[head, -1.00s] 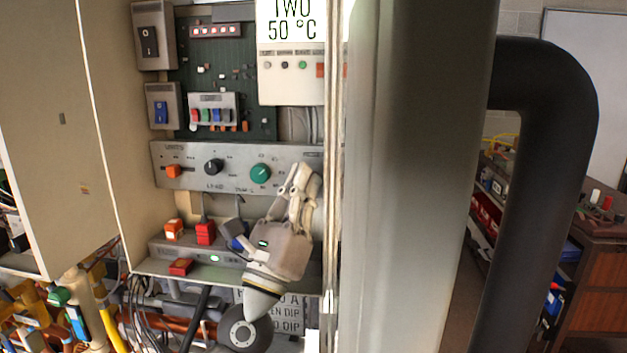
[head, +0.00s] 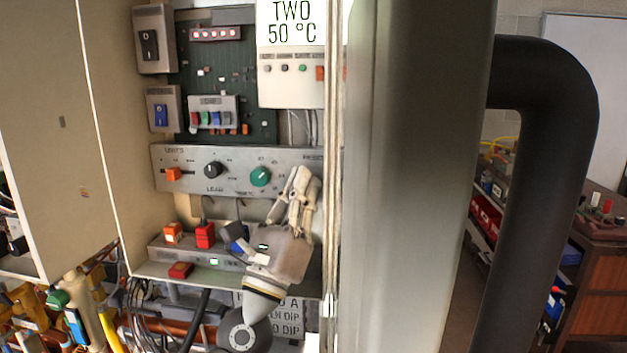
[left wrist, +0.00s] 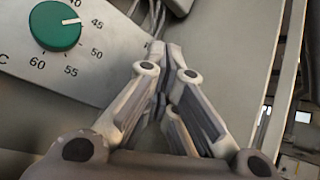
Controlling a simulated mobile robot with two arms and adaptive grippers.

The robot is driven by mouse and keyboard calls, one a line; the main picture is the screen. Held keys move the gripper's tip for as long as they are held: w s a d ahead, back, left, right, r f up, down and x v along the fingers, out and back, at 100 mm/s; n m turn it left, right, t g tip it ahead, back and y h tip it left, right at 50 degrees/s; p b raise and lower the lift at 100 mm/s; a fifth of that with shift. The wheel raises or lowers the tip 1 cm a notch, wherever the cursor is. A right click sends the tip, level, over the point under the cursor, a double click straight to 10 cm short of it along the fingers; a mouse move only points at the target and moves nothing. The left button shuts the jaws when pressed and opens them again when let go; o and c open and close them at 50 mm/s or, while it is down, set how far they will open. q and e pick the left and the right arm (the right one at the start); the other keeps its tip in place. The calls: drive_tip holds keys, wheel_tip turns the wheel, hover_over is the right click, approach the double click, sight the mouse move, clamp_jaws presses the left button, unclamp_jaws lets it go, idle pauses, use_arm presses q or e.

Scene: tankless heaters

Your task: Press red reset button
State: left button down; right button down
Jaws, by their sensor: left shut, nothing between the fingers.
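The control panel (head: 230,182) inside the open heater housing carries an orange-red switch at left, a black knob (head: 213,170) and a green dial (head: 260,176). Lettering that seems to read RESET is partly visible at its right end. I see no red reset button under it; my left gripper and the housing edge block that area. My left gripper (head: 300,172) is shut and empty, fingers pointing up in front of the panel's right part, right of the green dial. In the left wrist view its fingertips (left wrist: 168,48) meet, with the dial (left wrist: 55,26) at upper left. My right gripper is out of view.
A red block (head: 205,234) and a red-topped switch (head: 180,269) sit lower in the housing. A tall grey column (head: 420,180) closes off the right side. Pipes and cables crowd below.

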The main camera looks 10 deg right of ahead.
use_arm(q)
drive_tip(key=shift+s+a, duration=0.2)
drive_tip(key=shift+s, duration=0.35)
drive_tip(key=s+p, duration=0.1)
drive_tip(key=s+a+p, duration=0.1)
drive_tip(key=s, duration=0.1)
drive_tip(key=s+a+p, duration=0.1)
drive_tip(key=shift+s, duration=0.25)
idle(0.6)
